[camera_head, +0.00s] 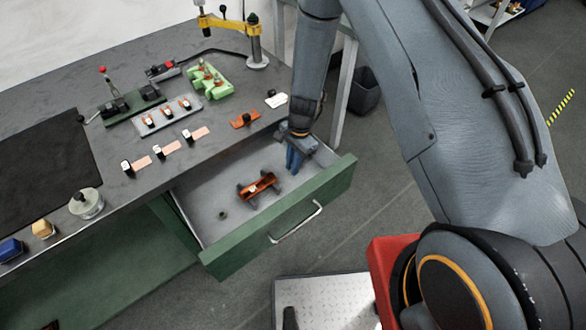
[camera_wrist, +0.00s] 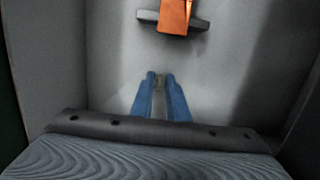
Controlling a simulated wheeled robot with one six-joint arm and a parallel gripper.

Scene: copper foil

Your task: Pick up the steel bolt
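My gripper (camera_head: 294,166) reaches down into the right part of the open drawer, its blue fingers pointing at the drawer floor. In the wrist view the two fingers (camera_wrist: 160,78) stand a narrow gap apart. A small dull grey-brown piece (camera_wrist: 160,82) shows between their tips; it may be the steel bolt, but it is too small and blurred to be sure. I cannot tell whether the fingers press on it. In the head view the fingers hide that spot.
The green-fronted drawer (camera_head: 285,225) has walls close around my gripper. An orange part on dark feet (camera_head: 264,183) lies left of it, also in the wrist view (camera_wrist: 174,15). A small grey round piece (camera_head: 222,213) lies farther left. The workbench (camera_head: 215,150) holds several fixtures.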

